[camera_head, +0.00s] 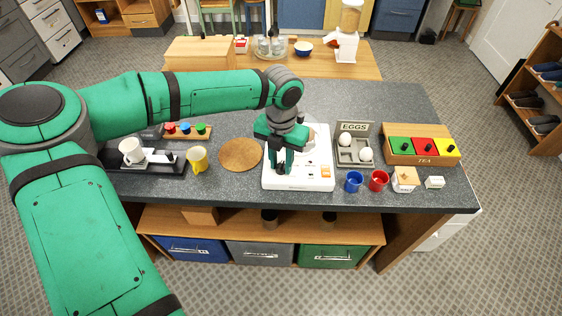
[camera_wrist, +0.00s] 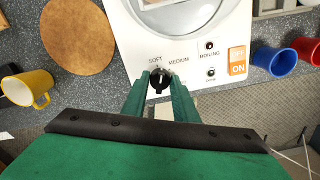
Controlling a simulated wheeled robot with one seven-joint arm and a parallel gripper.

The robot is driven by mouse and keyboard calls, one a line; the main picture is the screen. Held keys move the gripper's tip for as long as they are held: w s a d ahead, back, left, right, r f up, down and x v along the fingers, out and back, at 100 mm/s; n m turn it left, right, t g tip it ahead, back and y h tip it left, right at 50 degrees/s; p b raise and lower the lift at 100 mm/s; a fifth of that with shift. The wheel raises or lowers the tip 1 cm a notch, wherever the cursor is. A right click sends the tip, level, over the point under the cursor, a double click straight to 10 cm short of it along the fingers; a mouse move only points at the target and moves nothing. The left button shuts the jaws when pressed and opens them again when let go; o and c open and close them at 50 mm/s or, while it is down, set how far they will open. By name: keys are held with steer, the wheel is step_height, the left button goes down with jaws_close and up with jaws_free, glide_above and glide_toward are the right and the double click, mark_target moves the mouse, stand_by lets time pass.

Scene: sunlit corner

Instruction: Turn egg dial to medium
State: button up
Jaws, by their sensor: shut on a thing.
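The egg cooker (camera_head: 310,178) is a white box on the grey counter, with a round lid that shows in the wrist view. Its black egg dial (camera_wrist: 159,83) sits on the front panel, with SOFT and MEDIUM printed above it. A pale mark on the dial points up, roughly toward SOFT; its exact angle is hard to tell. My gripper (camera_wrist: 160,85) has its green fingers on either side of the dial, shut on it. In the head view my gripper (camera_head: 281,167) comes down on the cooker's front left and hides the dial.
An orange ON switch (camera_wrist: 237,60) and the BOILING indicator (camera_wrist: 209,46) are right of the dial. A yellow mug (camera_head: 198,160) and a round wooden board (camera_head: 240,155) stand left. An egg tray (camera_head: 355,158), blue cup (camera_head: 353,181) and red cup (camera_head: 378,180) stand right.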

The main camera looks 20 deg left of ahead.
mark_target(281, 164)
steer(key=m, duration=0.3)
steer(key=shift+r+m, duration=0.1)
steer(key=shift+m, duration=2.1)
steer(key=o, duration=1.1)
steer(key=shift+c, duration=0.2)
step_height(281, 164, up, 11)
